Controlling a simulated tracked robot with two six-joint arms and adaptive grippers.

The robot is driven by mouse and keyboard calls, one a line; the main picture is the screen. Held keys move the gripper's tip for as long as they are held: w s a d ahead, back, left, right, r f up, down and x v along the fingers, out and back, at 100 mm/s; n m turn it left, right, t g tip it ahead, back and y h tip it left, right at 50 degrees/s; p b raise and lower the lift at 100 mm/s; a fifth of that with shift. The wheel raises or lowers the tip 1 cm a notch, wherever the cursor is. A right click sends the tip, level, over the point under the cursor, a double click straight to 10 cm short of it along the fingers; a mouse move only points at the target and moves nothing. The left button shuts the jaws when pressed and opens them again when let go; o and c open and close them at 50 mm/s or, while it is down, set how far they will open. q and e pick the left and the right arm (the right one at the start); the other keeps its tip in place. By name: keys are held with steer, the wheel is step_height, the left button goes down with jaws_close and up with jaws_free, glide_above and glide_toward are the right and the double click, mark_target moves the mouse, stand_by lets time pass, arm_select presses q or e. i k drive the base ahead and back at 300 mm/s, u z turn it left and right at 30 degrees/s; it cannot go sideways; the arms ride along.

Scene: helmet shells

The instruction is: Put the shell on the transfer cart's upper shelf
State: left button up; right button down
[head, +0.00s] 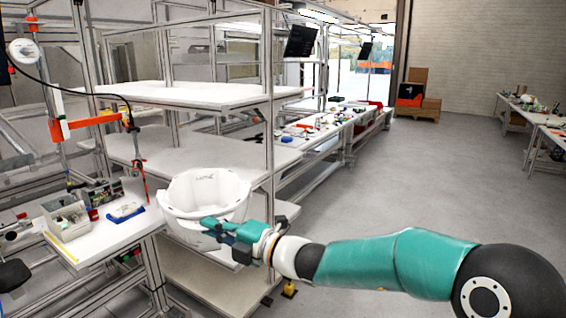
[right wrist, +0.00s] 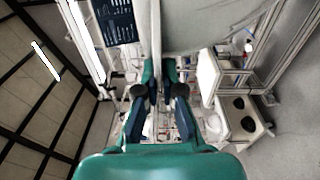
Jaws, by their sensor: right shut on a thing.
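The white helmet shell (head: 190,190) is an open bowl, hollow side up, in the middle left of the head view. My right gripper (head: 212,228) is shut on its near lower side. In the right wrist view the gripper (right wrist: 160,95) has its fingers close together at the pale shell (right wrist: 205,28), which fills the top. The shell appears in front of a metal-framed shelf unit, which looks like the transfer cart, with an upper shelf (head: 190,95) and a middle shelf (head: 215,153). Both shelves look bare, and the shell appears lower than the upper one. My left gripper is not seen.
A workbench (head: 105,238) with boxes and small tools stands at the left, close to the shell. Metal posts (head: 268,100) rise at the shelf unit's corner. A long bench (head: 325,135) with parts runs behind. The floor (head: 440,185) at the right is open.

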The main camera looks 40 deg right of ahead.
mark_target(236, 168)
steer(key=z, duration=0.6)
steer(key=i, duration=2.9)
steer(key=z, duration=0.2)
